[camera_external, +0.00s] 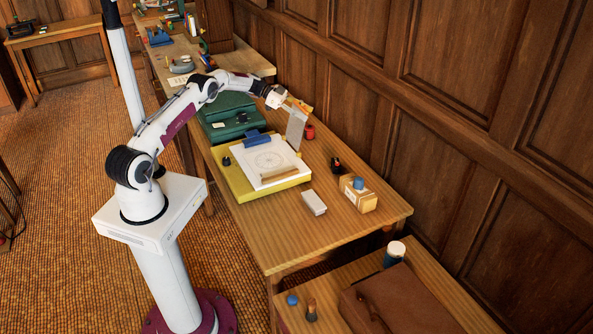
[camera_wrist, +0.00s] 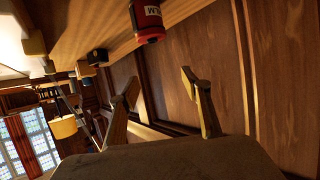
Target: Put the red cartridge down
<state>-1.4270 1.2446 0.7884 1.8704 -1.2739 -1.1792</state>
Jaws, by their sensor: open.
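The red cartridge (camera_wrist: 147,18) shows at the top of the wrist view, with a dark end and pale lettering. In the external view a small red cylinder (camera_external: 309,131), which looks like the same cartridge, stands on the wooden table near the wall. My gripper (camera_external: 299,106) is above the table's back part, up and slightly left of the cartridge. In the wrist view my gripper (camera_wrist: 160,88) has its fingers spread wide with nothing between them. The cartridge is outside the fingers and apart from them.
A grey upright panel (camera_external: 295,130) stands by the cartridge. A yellow board (camera_external: 236,181) with white paper lies in front. A green case (camera_external: 228,118) is left, a white block (camera_external: 314,203) and a tan box (camera_external: 357,199) right. The table's near right end (camera_external: 350,229) is clear.

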